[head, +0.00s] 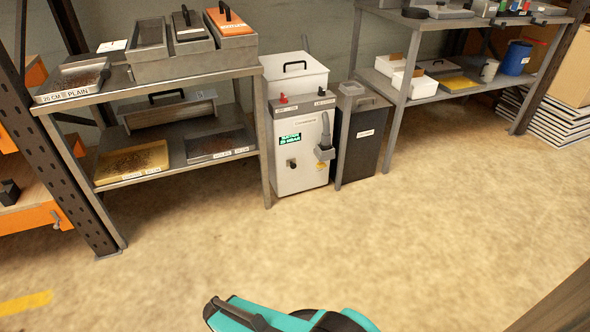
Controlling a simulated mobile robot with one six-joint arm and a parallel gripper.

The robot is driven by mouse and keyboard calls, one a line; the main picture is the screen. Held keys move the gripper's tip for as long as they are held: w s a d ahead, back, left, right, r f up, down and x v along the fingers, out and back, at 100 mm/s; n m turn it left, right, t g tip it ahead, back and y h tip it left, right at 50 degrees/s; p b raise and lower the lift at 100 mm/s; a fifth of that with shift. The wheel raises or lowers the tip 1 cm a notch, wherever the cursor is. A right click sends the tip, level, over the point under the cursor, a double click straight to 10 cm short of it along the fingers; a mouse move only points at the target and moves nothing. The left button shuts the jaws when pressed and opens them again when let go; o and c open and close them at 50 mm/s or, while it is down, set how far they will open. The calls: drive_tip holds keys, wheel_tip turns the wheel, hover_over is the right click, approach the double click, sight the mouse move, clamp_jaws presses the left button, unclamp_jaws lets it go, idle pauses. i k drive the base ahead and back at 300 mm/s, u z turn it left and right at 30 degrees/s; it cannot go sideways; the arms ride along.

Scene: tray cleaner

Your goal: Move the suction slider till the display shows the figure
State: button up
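The white machine cabinet (300,175) stands on the floor between two shelving units. Its green display (289,138) carries small white text that is too small to read surely. A dark knob (291,163) sits below the display, and a grey nozzle-like part (324,150) is at the front right. A red control (283,98) and a dark control (321,91) stand on its upper ledge, each above a label. I cannot tell which part is the suction slider. Part of my teal and black arm shows at the bottom edge; my gripper's fingertips are not visible.
A metal shelf (190,78) with trays is left of the machine. A dark bin (362,140) stands close on its right, then another shelf (440,95) with boxes and a blue container (516,57). The floor (330,240) in front is clear.

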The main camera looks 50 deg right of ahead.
sight(291, 162)
drive_tip(key=k, duration=1.3)
drive_tip(key=z, duration=0.3)
drive_tip(key=i, duration=1.7)
drive_tip(key=u, duration=0.6)
